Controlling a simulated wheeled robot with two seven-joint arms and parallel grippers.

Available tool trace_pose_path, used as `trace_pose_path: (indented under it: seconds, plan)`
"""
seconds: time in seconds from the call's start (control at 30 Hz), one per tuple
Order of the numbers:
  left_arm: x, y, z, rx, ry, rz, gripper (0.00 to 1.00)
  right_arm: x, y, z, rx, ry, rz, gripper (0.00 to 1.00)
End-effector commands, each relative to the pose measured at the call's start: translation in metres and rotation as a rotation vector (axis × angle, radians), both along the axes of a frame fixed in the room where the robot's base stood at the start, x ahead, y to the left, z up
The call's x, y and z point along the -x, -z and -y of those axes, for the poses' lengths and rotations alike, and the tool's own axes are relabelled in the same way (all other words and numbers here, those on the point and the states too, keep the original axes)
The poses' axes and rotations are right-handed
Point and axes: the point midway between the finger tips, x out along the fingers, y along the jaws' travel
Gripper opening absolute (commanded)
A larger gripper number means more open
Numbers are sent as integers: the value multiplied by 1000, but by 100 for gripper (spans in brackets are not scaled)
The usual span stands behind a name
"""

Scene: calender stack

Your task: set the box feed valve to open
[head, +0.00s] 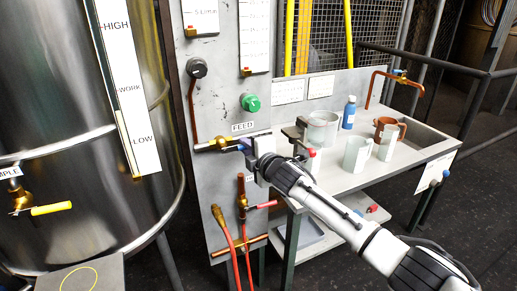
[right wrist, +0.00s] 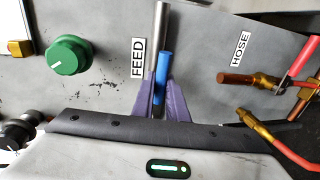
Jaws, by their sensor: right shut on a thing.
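The feed valve (head: 221,144) is on the grey panel, just under the FEED label (head: 243,127). Its brass body shows at the left, on a horizontal pipe. Its blue handle (right wrist: 164,68) looks roughly in line with the silver pipe (right wrist: 162,22) in the right wrist view. My right gripper (right wrist: 162,88) has its two purple fingers on either side of the blue handle and is shut on it. In the head view the right gripper (head: 247,148) and wrist cover much of the handle. My left gripper is not in view.
A green knob (head: 250,102) sits above the valve. Below it are a red-handled hose valve (head: 262,205) and orange hoses (head: 232,250). A steel tank (head: 70,110) stands left. At right, a bench (head: 345,182) holds jugs, a copper mug (head: 389,126) and a blue bottle (head: 349,113).

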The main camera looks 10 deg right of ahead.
Motion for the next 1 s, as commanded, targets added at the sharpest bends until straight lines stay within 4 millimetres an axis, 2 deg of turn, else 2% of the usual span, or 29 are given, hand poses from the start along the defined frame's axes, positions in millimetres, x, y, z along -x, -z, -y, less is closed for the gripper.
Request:
trace_pose_path:
  seconds: [0.47,0.5,0.6,1.0]
  plan:
    - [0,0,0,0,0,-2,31,0,-2,-3,18,-5,7,0]
    - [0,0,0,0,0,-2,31,0,-2,-3,18,-5,8,14]
    - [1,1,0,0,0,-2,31,0,-2,-4,17,-6,8,31]
    - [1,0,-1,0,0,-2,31,3,-2,-3,13,-7,6,32]
